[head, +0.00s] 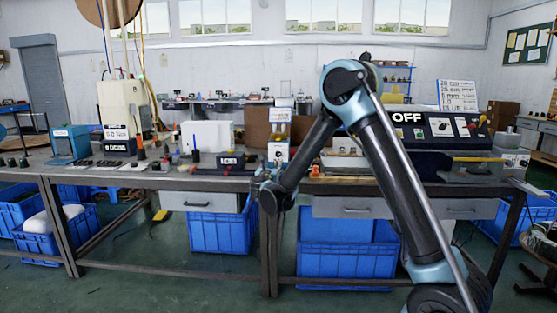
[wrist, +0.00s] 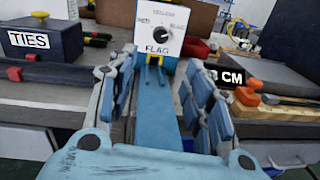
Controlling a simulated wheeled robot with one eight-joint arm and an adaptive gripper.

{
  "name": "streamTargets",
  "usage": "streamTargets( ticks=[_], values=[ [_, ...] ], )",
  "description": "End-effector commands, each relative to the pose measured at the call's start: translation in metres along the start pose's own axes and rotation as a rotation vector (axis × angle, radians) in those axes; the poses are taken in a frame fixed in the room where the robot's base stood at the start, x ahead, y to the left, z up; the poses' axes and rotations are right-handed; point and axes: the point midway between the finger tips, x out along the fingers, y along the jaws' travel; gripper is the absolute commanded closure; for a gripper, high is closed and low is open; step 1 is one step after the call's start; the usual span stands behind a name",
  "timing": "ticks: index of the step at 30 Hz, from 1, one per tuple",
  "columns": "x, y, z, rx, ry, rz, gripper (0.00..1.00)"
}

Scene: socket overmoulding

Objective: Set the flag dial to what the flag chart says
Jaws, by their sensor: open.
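The flag dial (wrist: 160,30) is a white box with a black round knob and the word FLAG below it. It stands straight ahead in the wrist view, beyond my fingertips. Small words surround the knob; they are blurred, and I cannot tell which one it points to. In the head view the dial box (head: 278,153) stands near the bench's front, behind my gripper (head: 265,187). In the wrist view my gripper (wrist: 160,85) is open and empty, apart from the dial. A white board with several lines (head: 457,95) stands at the back right; I cannot confirm it is the flag chart.
A dark TIES box (wrist: 45,40) stands left of the dial. The OFF machine (head: 430,130) is on the bench's right. Blue crates (head: 220,235) sit below.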

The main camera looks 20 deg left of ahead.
Motion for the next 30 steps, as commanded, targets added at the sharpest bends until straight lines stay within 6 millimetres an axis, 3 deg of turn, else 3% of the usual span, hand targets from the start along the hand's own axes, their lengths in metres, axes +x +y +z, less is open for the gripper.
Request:
streamTargets(
  ticks=[21, 30],
  values=[
    [0.123, -0.001, 0.001, -0.003, -0.001, 0.001, 0.54],
    [0.158, 0.000, 0.001, -0.003, -0.001, 0.003, 0.54]
  ],
)
